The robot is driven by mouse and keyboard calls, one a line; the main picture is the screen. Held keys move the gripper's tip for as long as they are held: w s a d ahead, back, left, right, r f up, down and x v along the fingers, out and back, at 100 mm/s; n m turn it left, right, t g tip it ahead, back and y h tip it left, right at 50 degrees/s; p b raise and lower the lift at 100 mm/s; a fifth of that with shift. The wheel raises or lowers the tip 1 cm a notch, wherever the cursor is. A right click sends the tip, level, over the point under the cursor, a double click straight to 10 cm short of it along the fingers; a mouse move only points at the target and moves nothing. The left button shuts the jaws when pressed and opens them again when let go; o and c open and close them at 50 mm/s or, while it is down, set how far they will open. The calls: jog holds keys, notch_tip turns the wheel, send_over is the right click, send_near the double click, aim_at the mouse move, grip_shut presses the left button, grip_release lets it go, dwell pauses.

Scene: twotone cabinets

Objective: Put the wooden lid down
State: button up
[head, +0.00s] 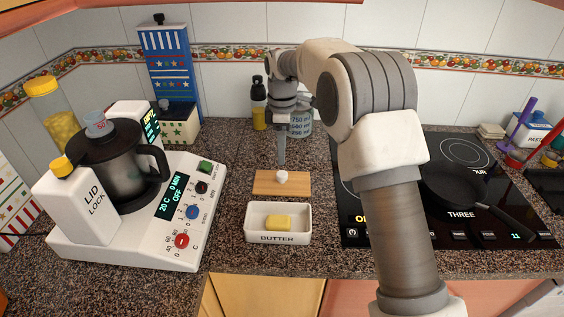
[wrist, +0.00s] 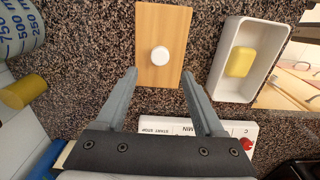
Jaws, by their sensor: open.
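The wooden lid (head: 262,187) is a flat rectangular board with a round white knob (head: 282,177). It lies on the speckled counter just behind the white butter dish (head: 251,225), apart from it. The dish is uncovered and holds a yellow block of butter (head: 278,222). In the wrist view the lid (wrist: 154,76) lies ahead of my gripper (wrist: 160,84), and the dish (wrist: 220,76) is to its right. My gripper is open, with its fingers apart and nothing between them. In the head view my gripper (head: 281,150) is above and behind the lid.
A white food processor (head: 125,240) with a dark jug stands on the left. The black cooktop (head: 360,215) with a pan (head: 455,190) is on the right. A measuring cup (head: 301,124) and a yellow-and-black bottle (head: 259,105) stand behind. Bare counter surrounds the lid.

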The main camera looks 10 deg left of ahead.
jog(key=s+d+r+m+t, duration=0.1)
jog(key=s+d+r+m, duration=0.4)
jog(key=s+d+r, duration=0.3)
jog(key=s+d+r+m+t, duration=0.2)
jog(key=s+d+r+m, duration=0.2)
jog(key=s+d+r, duration=0.45)
jog(key=s+d+f+m+t, duration=0.1)
jog(key=s+m, duration=0.3)
jog(key=s, duration=0.4)
jog(key=s+d+f+m+t, duration=0.1)
jog(key=s+d+m, duration=0.3)
jog(key=s, duration=0.5)
jog(key=shift+f+m+t, duration=0.2)
jog(key=shift+m+t, duration=0.1)
jog(key=shift+m, duration=0.5)
